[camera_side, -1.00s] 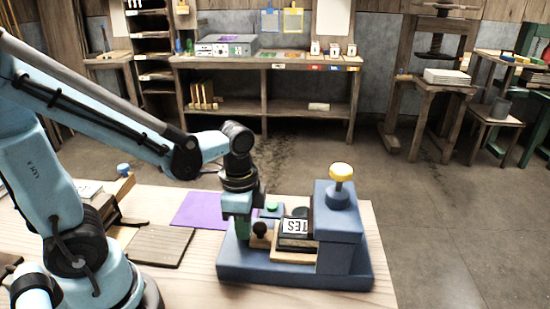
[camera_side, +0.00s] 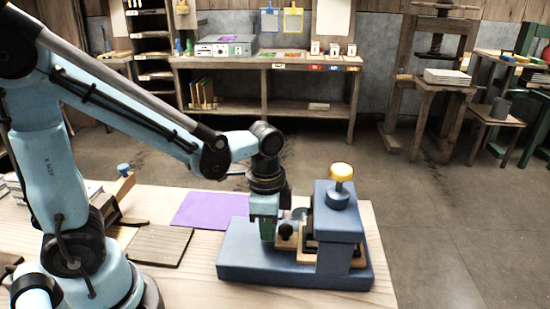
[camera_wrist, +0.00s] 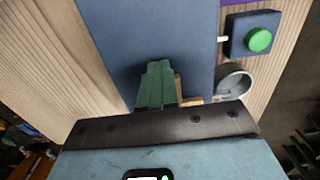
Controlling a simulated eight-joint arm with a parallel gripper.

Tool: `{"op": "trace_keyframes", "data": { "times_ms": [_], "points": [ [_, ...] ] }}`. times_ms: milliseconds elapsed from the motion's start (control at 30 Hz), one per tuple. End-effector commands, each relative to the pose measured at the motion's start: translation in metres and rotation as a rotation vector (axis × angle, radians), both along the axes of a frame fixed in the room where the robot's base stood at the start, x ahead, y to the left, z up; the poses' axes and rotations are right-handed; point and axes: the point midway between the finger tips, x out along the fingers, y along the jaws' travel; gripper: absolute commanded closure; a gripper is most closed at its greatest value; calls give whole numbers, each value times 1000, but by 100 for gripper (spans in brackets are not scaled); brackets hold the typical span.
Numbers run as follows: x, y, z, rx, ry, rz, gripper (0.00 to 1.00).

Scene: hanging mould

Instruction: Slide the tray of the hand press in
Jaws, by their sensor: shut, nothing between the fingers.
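A dark round handle (camera_side: 285,229) stands at the tray's left end. My gripper (camera_side: 267,238) is shut and empty, low over the blue base (camera_side: 240,255), just left of the handle; I cannot tell if they touch. In the wrist view, the green fingers (camera_wrist: 158,80) point down beside a small wooden edge (camera_wrist: 187,93) of the tray.
A green button (camera_wrist: 259,40) on a blue box and a grey round cup (camera_wrist: 235,83) are beside the base. A purple sheet (camera_side: 207,210) and a ribbed wooden board (camera_side: 158,245) lie left of the press. The table's right edge is close.

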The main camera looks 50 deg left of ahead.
Motion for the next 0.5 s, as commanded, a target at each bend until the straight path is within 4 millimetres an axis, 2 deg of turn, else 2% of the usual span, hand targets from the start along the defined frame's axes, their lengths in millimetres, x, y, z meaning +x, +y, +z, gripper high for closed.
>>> {"op": "trace_keyframes", "data": {
  "times_ms": [500],
  "points": [
    [-2,2,26,1,1,1,100]
  ]
}}
